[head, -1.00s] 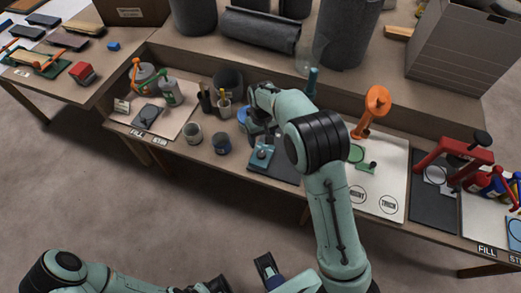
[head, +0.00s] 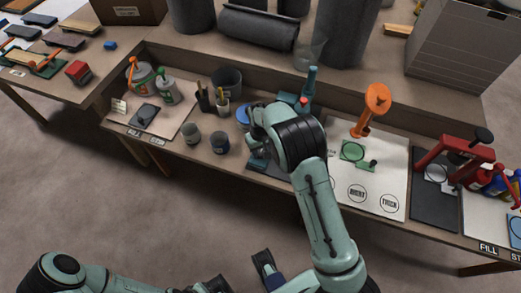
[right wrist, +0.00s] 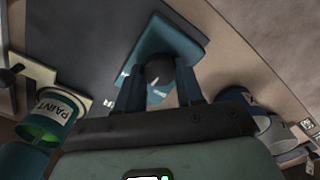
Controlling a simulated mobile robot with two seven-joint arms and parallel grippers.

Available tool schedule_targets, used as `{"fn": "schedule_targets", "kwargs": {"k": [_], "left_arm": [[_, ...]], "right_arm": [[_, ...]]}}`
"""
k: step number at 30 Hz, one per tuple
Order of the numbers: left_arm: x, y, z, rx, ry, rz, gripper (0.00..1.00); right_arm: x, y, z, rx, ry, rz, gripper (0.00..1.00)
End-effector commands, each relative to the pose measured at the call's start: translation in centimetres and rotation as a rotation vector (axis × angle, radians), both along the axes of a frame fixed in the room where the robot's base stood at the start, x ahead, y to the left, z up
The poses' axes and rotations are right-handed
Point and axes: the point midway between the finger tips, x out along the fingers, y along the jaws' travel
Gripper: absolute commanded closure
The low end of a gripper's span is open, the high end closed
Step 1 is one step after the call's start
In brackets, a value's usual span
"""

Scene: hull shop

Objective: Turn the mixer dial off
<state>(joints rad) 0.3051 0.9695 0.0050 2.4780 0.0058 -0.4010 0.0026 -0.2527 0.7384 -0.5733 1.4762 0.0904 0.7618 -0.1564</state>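A teal plate with a dark round knob (right wrist: 160,69), which looks like the mixer dial, shows in the right wrist view. The plate (right wrist: 168,43) has white markings beside the knob. My right gripper (right wrist: 159,86) has its two blue fingers apart, one on each side of the knob; contact is unclear. In the head view my right gripper (head: 256,145) is over the plate (head: 262,165), and my arm hides most of it and the knob. A teal upright part (head: 310,82) stands behind. My left gripper (head: 265,268) is partly cut off at the bottom edge.
Grey cups (head: 220,143) and a brush holder (head: 223,107) stand left of the gripper. An orange press (head: 372,105) and a white board (head: 385,185) are to the right. A green paint can (right wrist: 50,117) is near the gripper in the wrist view.

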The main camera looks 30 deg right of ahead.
Motion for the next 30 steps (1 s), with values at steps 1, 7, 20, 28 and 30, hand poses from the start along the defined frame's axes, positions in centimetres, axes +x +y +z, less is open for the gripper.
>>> {"fn": "schedule_targets", "kwargs": {"k": [1,7,20,28,30], "left_arm": [[0.0,0.0,0.0,0.0,0.0,0.0,1.0],[0.0,0.01,-0.01,0.0,0.0,0.0,1.0],[0.06,0.02,-0.21,0.001,-0.003,0.001,1.0],[0.16,0.02,-0.4,0.001,-0.006,0.002,1.0],[0.17,0.02,-0.44,0.002,-0.007,0.002,1.0]], "right_arm": [[0.0,-0.03,0.01,-0.001,0.0,0.0,0.89],[0.0,-0.04,0.02,-0.001,0.0,0.004,0.93],[-0.04,-0.09,0.0,0.001,0.001,0.194,0.93],[-0.03,-0.06,-0.02,0.002,0.001,0.437,0.93],[-0.04,-0.1,-0.02,0.001,0.001,0.5,0.93]]}}
